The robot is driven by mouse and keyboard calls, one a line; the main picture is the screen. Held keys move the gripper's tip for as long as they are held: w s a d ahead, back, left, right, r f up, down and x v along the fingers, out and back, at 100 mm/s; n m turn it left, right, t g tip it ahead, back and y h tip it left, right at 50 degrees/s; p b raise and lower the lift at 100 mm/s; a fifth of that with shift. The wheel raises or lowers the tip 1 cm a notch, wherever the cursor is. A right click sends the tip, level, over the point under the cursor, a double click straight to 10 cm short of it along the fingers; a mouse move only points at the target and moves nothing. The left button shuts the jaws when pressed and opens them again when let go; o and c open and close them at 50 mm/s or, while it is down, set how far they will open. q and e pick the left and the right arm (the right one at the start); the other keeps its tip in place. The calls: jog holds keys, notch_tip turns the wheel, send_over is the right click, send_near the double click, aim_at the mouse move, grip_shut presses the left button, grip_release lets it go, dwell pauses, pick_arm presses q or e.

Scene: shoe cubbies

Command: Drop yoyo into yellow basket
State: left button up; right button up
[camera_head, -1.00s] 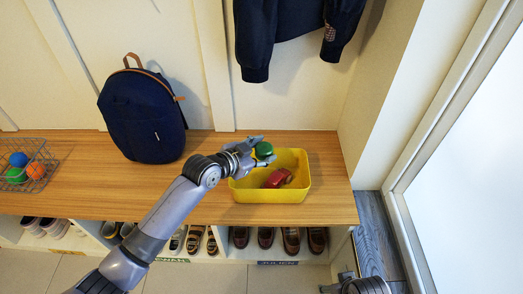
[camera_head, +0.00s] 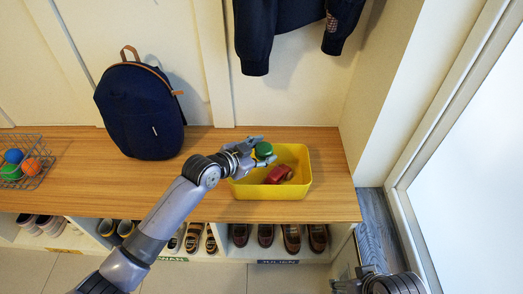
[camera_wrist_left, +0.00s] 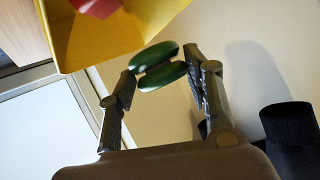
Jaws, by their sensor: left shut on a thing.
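The green yoyo (camera_head: 264,151) is held between the fingertips of my left gripper (camera_head: 259,153). The left wrist view shows the yoyo (camera_wrist_left: 158,67) as two dark green halves, with a finger of my left gripper (camera_wrist_left: 160,75) at each side. The yellow basket (camera_head: 297,190) stands on the wooden bench, and the yoyo appears over its back left part in the head view. The basket wall (camera_wrist_left: 95,42) also shows at the top left of the wrist view. My right gripper (camera_head: 343,284) is partly in view at the bottom; its fingers are unclear.
A red toy car (camera_head: 279,174) lies in the basket. A dark blue backpack (camera_head: 139,112) stands left of my gripper. A wire basket with coloured balls (camera_head: 31,167) is at the far left. A dark jacket (camera_head: 270,35) hangs above. Shoes fill cubbies below the bench (camera_head: 330,205).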

pick_arm(q)
jog(key=o, duration=1.2)
jog(key=v, duration=1.2)
jog(key=shift+a+f, duration=0.15)
